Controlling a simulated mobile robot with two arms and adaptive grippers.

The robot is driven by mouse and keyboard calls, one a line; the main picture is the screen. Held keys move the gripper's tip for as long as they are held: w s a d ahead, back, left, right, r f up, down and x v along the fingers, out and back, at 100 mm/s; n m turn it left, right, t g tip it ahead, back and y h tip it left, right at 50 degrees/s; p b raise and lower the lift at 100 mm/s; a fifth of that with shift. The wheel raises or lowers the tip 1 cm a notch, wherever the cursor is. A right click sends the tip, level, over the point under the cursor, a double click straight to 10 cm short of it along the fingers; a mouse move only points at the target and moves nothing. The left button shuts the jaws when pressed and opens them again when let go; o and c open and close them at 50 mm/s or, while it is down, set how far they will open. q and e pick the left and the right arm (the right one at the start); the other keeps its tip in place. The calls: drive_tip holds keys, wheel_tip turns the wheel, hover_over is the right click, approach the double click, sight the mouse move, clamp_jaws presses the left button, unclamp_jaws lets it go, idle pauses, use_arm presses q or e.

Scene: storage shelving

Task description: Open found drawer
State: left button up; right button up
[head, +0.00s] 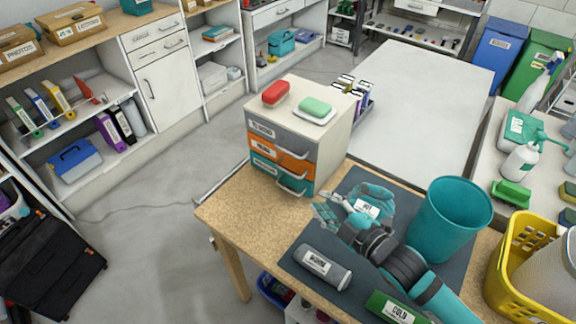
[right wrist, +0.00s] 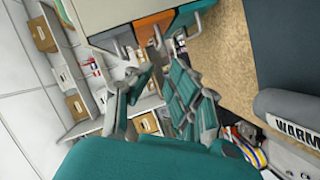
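A small cream drawer unit (head: 332,135) stands on the wooden table with three drawers: grey (head: 280,137) on top, orange (head: 282,158) in the middle, teal (head: 280,177) at the bottom. Each has a pale bar handle, and all three look shut. My right gripper (head: 322,212) is just in front of the unit, to its lower right in the head view, with fingers spread and nothing between them. In the right wrist view my right gripper (right wrist: 160,75) points toward the orange drawer (right wrist: 152,26) and teal drawer (right wrist: 190,14), apart from the handles as far as I can tell. My left gripper is out of view.
A teal bin (head: 452,220), a grey "WARM" cylinder (head: 322,267), a green "COLD" box (head: 397,308) and a yellow basket (head: 510,255) crowd the right side. The table's left corner is clear.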

approach(290, 174)
drive_tip(key=p+x, duration=0.1)
drive_tip(key=x, duration=0.9)
drive_tip(key=shift+w, duration=0.1)
drive_tip(key=shift+w+a+f, duration=0.15)
drive_tip(key=shift+w+a, duration=0.1)
drive_tip(key=shift+w, duration=0.1)
clamp_jaws()
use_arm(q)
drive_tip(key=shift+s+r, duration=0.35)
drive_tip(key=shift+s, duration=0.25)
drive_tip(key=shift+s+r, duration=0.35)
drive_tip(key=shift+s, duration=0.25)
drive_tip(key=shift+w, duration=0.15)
